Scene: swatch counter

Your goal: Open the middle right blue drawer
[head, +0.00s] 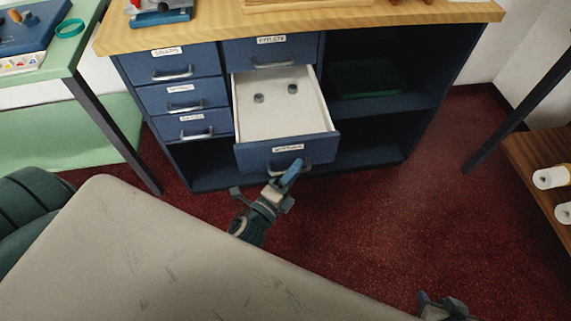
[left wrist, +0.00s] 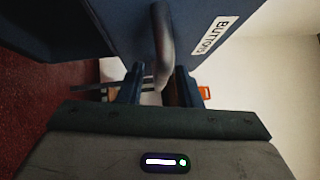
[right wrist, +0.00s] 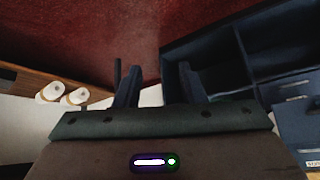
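The middle right blue drawer (head: 265,153) is pulled far out of the cabinet in the head view, showing its pale interior. Its front has a label and a metal handle (head: 285,170). In the left wrist view the handle (left wrist: 163,45) is close, beside a label reading "BUTTONS". My left gripper (head: 290,174) is at this handle. Its fingers (left wrist: 160,88) are apart, with the handle's end between them; a gap shows on one side. My right gripper (head: 445,303) is low at the head view's bottom right edge. Its fingers (right wrist: 160,88) are apart and empty.
Two small dark items (head: 275,94) lie in the open drawer. A closed drawer (head: 270,52) is above it, and several closed drawers (head: 183,95) stand left. Open shelves (head: 385,105) are at the right. A green table (head: 40,70) is left; a shelf with white rolls (head: 550,178) is right.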

